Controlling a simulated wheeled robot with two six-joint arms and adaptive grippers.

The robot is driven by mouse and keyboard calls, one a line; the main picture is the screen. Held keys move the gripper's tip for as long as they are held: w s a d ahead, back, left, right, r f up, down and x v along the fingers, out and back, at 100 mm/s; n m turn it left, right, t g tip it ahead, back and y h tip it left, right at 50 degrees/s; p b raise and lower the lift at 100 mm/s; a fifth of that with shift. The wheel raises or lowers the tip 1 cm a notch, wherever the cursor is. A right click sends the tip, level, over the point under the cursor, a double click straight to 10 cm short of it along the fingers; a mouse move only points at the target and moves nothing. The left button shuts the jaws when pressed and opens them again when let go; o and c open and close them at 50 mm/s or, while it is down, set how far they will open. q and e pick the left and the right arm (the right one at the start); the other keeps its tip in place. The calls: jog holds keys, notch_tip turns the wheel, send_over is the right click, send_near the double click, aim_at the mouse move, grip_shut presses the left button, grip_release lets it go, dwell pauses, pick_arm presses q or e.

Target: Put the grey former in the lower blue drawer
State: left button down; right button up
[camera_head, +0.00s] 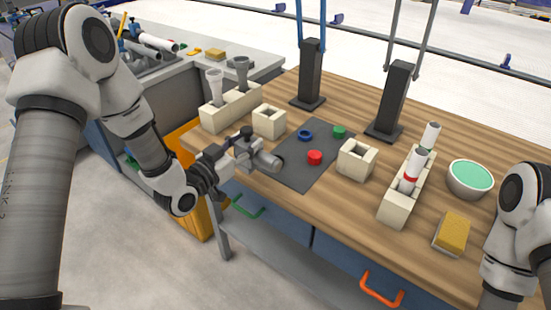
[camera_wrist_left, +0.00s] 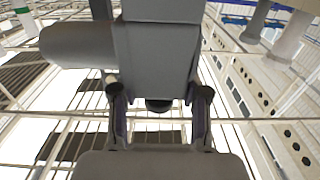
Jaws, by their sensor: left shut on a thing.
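My left gripper (camera_head: 243,150) is shut on a grey former (camera_head: 268,162), held near the table's left front edge, beside the dark mat. In the left wrist view the grey former (camera_wrist_left: 158,55) fills the space beyond the two fingers (camera_wrist_left: 158,108) and hides what lies behind it. Below the tabletop are blue drawer fronts, one with a green handle (camera_head: 246,207) and one with an orange handle (camera_head: 381,290). Both look closed. Which is the lower one is not clear from here. My right arm shows at the right edge; its gripper is out of view.
A dark mat (camera_head: 296,178) holds a red piece (camera_head: 314,157), a blue ring (camera_head: 305,134) and a green piece (camera_head: 339,131). Cream holders (camera_head: 269,122) (camera_head: 356,160) and a long rack (camera_head: 393,207) stand around it. A bowl (camera_head: 470,179) and sponge (camera_head: 453,232) sit right.

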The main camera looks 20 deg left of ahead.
pick_arm(q)
jog(key=d+f, duration=0.1)
jog(key=d, duration=0.1)
jog(key=w+d+f, duration=0.1)
jog(key=d, duration=0.1)
jog(key=d+f, duration=0.1)
jog(key=d, duration=0.1)
jog(key=shift+w+d+f+p, duration=0.25)
jog(key=shift+d+f+p, duration=0.05)
jog(key=shift+f+p, duration=0.1)
jog(key=shift+f+b, duration=0.4)
jog(key=shift+f, duration=0.1)
jog(key=c, duration=0.7)
grip_release()
jog(key=shift+o, duration=0.6)
jog(key=shift+r, duration=0.1)
